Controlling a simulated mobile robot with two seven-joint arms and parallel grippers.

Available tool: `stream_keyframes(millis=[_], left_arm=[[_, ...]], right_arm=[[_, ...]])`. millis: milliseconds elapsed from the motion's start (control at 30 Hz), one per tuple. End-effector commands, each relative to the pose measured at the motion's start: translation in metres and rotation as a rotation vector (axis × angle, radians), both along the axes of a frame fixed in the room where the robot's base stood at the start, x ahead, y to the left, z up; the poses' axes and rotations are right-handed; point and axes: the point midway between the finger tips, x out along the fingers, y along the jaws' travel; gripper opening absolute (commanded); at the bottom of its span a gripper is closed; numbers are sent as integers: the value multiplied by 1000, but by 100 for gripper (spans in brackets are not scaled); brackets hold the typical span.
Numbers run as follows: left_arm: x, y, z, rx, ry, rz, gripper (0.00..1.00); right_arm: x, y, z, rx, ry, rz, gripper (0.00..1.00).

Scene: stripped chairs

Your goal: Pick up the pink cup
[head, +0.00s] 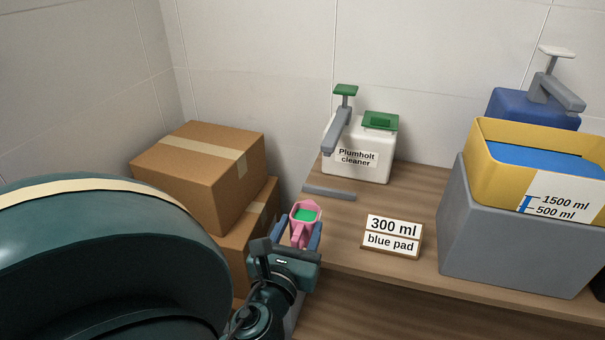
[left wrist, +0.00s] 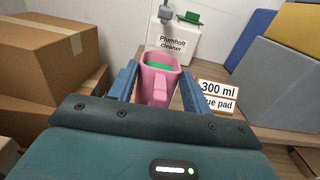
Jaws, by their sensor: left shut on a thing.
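The pink cup (head: 305,213) holds green liquid and stands upright between the fingers of my left gripper (head: 302,235), at the left front edge of the wooden shelf. My left gripper is shut on the cup. In the left wrist view the cup (left wrist: 157,82) sits between the two blue-grey fingers, with the green liquid showing near its rim. The cup's lower part is hidden by the gripper in the head view. I cannot tell whether its base touches anything. My right gripper is not in view.
Behind the cup stands a white Plumholt cleaner dispenser (head: 357,148) with a green pump. A "300 ml blue pad" sign (head: 393,235) is to the right. Cardboard boxes (head: 200,165) are stacked left.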

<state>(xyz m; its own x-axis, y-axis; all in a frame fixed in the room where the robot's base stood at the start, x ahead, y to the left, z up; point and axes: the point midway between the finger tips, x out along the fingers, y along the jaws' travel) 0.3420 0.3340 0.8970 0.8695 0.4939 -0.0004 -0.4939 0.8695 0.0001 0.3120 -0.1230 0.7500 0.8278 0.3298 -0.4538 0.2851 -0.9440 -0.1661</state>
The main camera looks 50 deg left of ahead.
Motion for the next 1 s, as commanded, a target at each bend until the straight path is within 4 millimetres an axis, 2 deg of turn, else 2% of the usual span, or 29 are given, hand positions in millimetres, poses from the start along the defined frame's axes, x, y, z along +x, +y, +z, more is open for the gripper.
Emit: stream_keyframes(millis=[400,1000], left_arm=[[-18,-10,0,0,-1,0,17],[-21,-12,1,0,-2,0,17]], right_arm=[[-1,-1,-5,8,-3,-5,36],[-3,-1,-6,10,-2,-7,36]])
